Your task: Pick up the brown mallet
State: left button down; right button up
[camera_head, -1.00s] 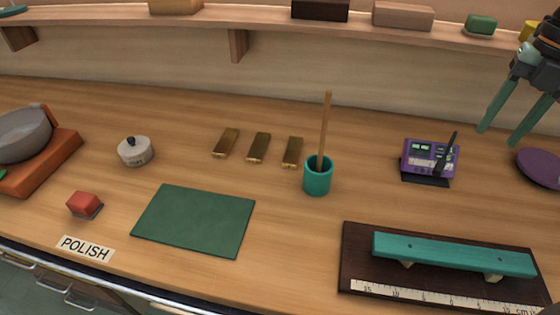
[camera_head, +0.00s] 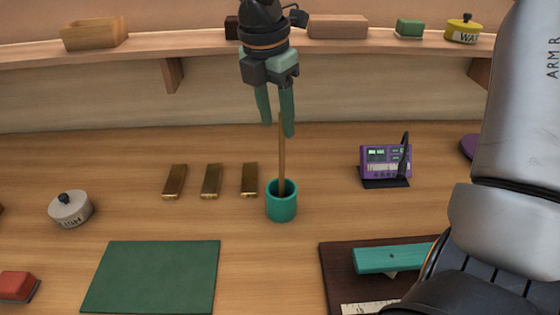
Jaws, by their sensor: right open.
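The brown mallet shows as a thin brown stick (camera_head: 282,160) standing nearly upright in a teal cup (camera_head: 281,208). Its lower end is hidden inside the cup. My right gripper (camera_head: 278,129) points down over the stick, with its two green fingers apart. The stick's top appears between the fingertips, close to the right-hand finger; I cannot tell whether they touch. My left gripper is out of view.
Several brass bars (camera_head: 211,181) lie left of the cup. A purple device (camera_head: 386,161) stands to the right. A green mat (camera_head: 152,277) lies front left. A teal bar (camera_head: 393,259) on a dark board is partly hidden by my right arm. A shelf (camera_head: 201,44) runs behind.

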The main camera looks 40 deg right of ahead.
aim_at(282, 142)
jog(key=shift+d+f+p, duration=0.15)
jog(key=shift+d+f, duration=0.1)
jog(key=shift+f, duration=0.75)
jog(key=shift+d+f+p, duration=0.1)
jog(key=shift+d+f, duration=0.1)
jog(key=shift+f, duration=0.8)
jog(key=shift+d+f+p, duration=0.15)
jog(key=shift+d+f, duration=0.1)
jog(key=shift+f, duration=0.75)
grip_shut()
